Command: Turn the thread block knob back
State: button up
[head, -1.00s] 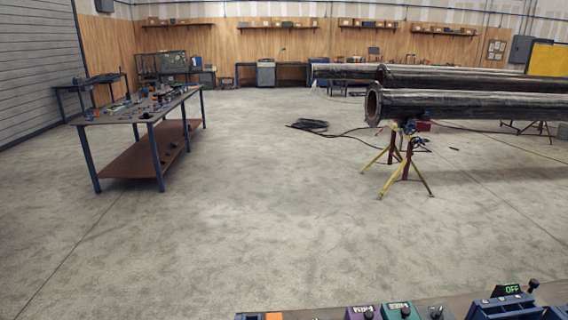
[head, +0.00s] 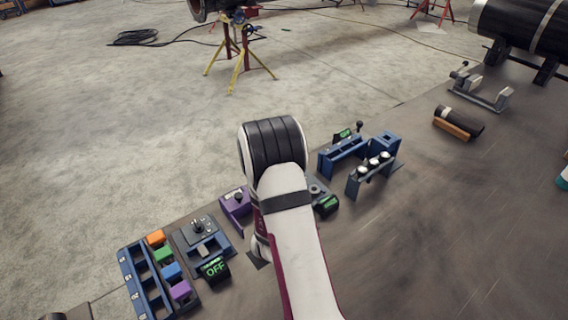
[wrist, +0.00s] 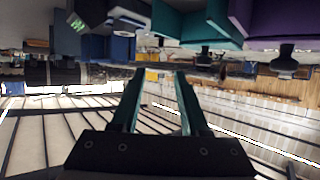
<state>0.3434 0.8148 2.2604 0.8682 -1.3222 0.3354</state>
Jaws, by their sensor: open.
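My gripper (wrist: 160,78) is open and empty in the wrist view, its two teal fingers apart. A purple block (head: 237,203) with a dark knob stands just left of my arm in the head view. It also shows at the upper right of the wrist view (wrist: 278,22), its knob hanging down in that upside-down picture. A teal block (wrist: 210,22) with a dark knob is beside it, beyond the fingertips. I cannot tell which is the thread block. My arm hides part of this row and the gripper itself in the head view.
Left on the bench (head: 440,215) are a blue rack (head: 143,280), coloured blocks and a box with an OFF display (head: 214,267). A blue stand with silver knobs (head: 372,170) is right of my arm. A dark cylinder (head: 459,121) lies farther right. The bench's right front is clear.

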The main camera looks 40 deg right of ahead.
jog(key=x, duration=1.4)
jog(key=shift+w+d+f, duration=0.2)
jog(key=shift+w, duration=0.1)
jog(key=shift+c, duration=0.3)
grip_shut()
